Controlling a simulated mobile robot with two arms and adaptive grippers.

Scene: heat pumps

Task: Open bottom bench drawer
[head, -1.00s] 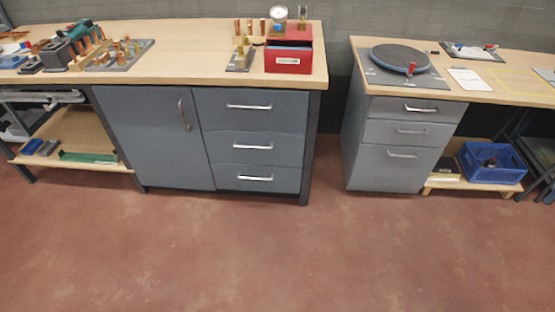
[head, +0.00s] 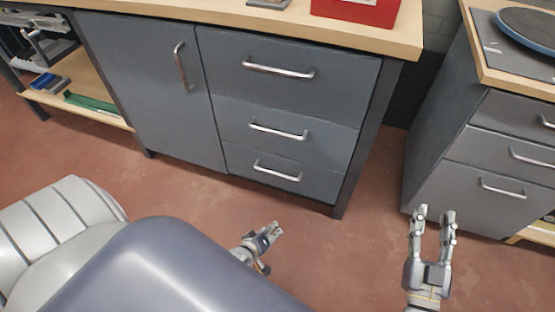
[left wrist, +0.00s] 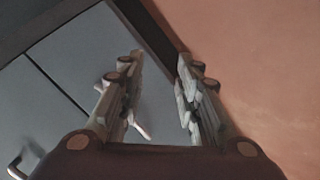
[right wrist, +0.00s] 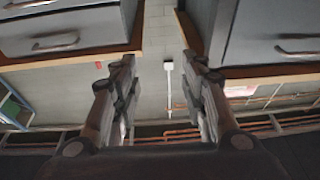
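The left bench's bottom drawer (head: 310,184) is closed, below two other closed drawers. Its silver bar handle (head: 277,171) faces me. My left gripper (head: 272,231) is below and in front of that drawer, apart from it in the head view. In the left wrist view its fingers (left wrist: 160,60) are spread, with a grey panel beyond and a bright bar (left wrist: 142,126) partly hidden behind the left finger; I cannot tell which handle that is.
A second bench at the right has its own closed drawers, the lowest with a bar handle (head: 503,188). A cabinet door (head: 150,85) is left of the drawers. A red box (head: 357,12) stands on the left bench top. The red floor (head: 340,255) before the drawers is clear.

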